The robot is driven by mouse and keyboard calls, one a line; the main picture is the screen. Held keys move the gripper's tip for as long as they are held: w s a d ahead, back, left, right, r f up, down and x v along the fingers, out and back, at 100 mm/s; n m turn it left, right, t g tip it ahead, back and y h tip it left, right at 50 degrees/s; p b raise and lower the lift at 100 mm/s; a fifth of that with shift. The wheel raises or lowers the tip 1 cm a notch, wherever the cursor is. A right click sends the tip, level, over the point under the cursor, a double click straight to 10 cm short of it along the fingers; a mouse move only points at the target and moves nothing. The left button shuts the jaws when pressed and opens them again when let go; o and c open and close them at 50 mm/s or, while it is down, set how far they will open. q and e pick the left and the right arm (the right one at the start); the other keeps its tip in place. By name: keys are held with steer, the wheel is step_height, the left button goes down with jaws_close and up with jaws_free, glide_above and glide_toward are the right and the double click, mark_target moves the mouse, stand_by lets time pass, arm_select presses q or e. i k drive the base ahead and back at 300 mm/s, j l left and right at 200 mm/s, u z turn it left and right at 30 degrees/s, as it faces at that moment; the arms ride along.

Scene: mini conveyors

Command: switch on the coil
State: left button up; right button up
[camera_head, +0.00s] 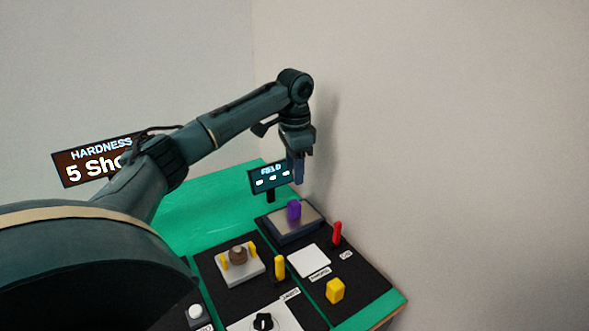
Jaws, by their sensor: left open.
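My left gripper (299,181) points down, open, above and close to a purple piece (294,210) that stands on a grey pad (289,227) near the wall. I see nothing between its fingers. A red lever (337,233) stands upright on a black panel to the right of the pad, with a small label (346,255) too small to read surely. The FIELD display (269,178) behind the pad shows only dashes. Which part is the coil cannot be told surely; the grey pad is beside the lever. My right gripper is not in view.
A white plate (309,261), a yellow block (335,291), a yellow peg (280,267) and a grey fixture (241,268) with a brown piece stand nearby. A black dial (263,321) and white button (195,312) are in front. The HARDNESS sign (85,165) is partly hidden by my arm.

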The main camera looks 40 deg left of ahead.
mark_target(336, 233)
steer(key=k+l, duration=0.75)
steer(key=l, duration=0.25)
